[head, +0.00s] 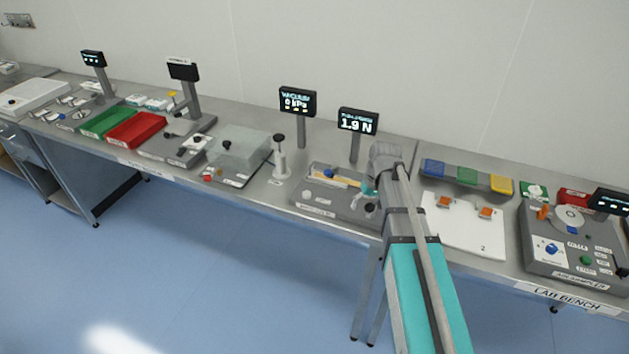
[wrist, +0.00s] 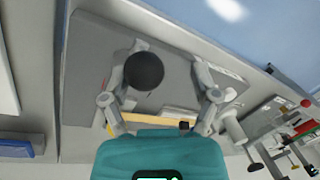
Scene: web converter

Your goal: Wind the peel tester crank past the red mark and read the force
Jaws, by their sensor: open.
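The peel tester (head: 322,197) is a grey box on the bench, with a yellow strip and a blue knob (head: 328,173) on top. Its display (head: 357,122) behind it reads 1.9 N; the small heading is too blurred to read. The crank's round black knob (wrist: 144,71) shows large in the wrist view. My gripper (wrist: 168,68) is open over the tester, its fingers on either side of the knob, which lies closer to the left finger. I cannot tell whether they touch. In the head view my arm partly hides the tester's right side. I cannot make out the red mark.
A vacuum display (head: 297,102) and a small white post with a black knob (head: 280,160) stand left of the tester. A white board with orange blocks (head: 462,222) and blue, green and yellow bins (head: 467,176) are to the right. The floor in front is clear.

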